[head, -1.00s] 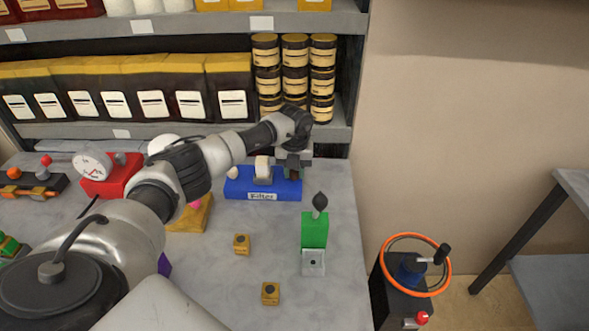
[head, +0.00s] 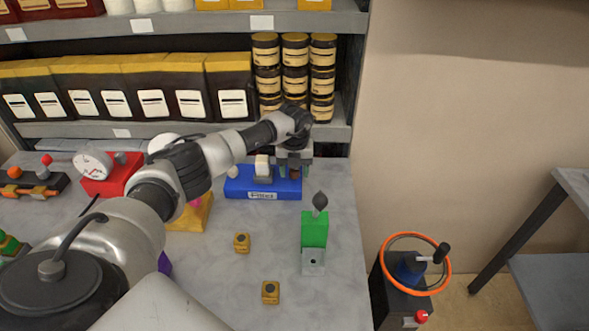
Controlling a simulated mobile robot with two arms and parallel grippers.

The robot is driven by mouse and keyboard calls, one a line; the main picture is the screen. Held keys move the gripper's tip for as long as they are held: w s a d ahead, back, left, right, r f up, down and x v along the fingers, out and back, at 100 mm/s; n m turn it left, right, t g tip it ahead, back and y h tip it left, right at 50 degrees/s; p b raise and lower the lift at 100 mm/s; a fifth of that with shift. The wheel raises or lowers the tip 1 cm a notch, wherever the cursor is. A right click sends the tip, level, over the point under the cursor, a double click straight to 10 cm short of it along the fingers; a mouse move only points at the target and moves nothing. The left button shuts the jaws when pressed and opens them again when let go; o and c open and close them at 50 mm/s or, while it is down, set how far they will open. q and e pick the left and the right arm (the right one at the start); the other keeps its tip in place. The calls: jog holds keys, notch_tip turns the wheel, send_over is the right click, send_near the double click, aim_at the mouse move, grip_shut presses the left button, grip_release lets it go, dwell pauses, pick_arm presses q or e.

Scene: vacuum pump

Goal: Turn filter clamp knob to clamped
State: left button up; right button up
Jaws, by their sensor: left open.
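The blue filter block (head: 240,188), with a label reading "Filter" on its front, sits on the grey table. A cream-coloured part (head: 262,167) stands on its middle, and a small pale round part (head: 233,171) is at its left end. My left gripper (head: 295,172) is over the block's right end, pointing down. It is open, with a small brown knob-like part (head: 295,174) between its fingers. Whether the fingers touch that part cannot be told. My right gripper is not in view.
A green block with a dark-tipped lever (head: 314,229) stands in front of the filter block. Two small yellow blocks (head: 242,243) lie nearer. A red gauge unit (head: 108,180) is at left. Shelves with jars (head: 295,80) rise behind. An orange-rimmed wheel (head: 448,270) stands at right.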

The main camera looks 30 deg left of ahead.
pick_arm(q)
jog(key=shift+r, duration=0.1)
notch_tip(320, 180, up, 11)
jog(key=b, duration=0.2)
jog(key=shift+f, duration=0.2)
dwell(0.4)
